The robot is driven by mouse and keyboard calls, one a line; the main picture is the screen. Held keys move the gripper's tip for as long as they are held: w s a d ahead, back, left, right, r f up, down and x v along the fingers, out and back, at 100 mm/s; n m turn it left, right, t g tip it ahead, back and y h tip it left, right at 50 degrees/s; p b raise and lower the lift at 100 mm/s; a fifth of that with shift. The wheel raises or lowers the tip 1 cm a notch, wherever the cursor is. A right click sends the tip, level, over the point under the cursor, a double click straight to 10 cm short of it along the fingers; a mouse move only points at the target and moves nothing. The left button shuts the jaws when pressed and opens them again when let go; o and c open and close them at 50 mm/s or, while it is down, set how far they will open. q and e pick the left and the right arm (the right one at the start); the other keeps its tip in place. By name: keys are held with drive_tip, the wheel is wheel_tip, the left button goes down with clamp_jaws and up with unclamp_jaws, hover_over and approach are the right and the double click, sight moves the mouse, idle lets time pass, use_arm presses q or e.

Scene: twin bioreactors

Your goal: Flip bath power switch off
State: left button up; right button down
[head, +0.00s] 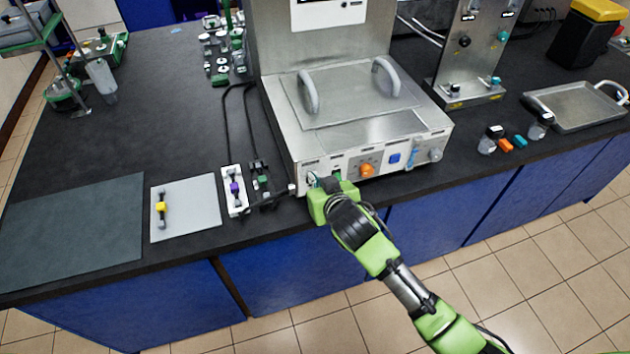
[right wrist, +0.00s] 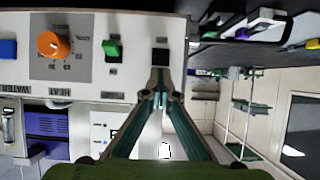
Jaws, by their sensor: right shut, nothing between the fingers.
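The bath (head: 365,135) is a steel box with a lid and two handles. Its white front panel also shows in the right wrist view (right wrist: 130,15). There a black switch (right wrist: 160,57) sits on the panel beside a green switch (right wrist: 112,49); I cannot read the labels to tell which is power. My right gripper (head: 322,185) is at the left part of the panel. In the right wrist view its fingertips (right wrist: 160,84) are together, empty, right at the black switch; I cannot tell if they touch it. My left gripper is not in view.
On the panel, an orange heat knob (head: 367,170) and a blue button (head: 394,158) are right of my gripper. A white power strip (head: 234,190) and dark cables lie left of the bath. A steel tray (head: 575,104) stands at the right.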

use_arm(q)
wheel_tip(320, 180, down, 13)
drive_tip(key=b, duration=1.2)
use_arm(e)
drive_tip(key=t, duration=0.1)
drive_tip(key=s+f+t+y, duration=0.1)
drive_tip(key=t, duration=0.1)
drive_tip(key=f+t, duration=0.1)
drive_tip(key=shift+s+d+f+t+y, duration=0.15)
drive_tip(key=shift+d+t+y, duration=0.15)
drive_tip(key=shift+t, duration=0.1)
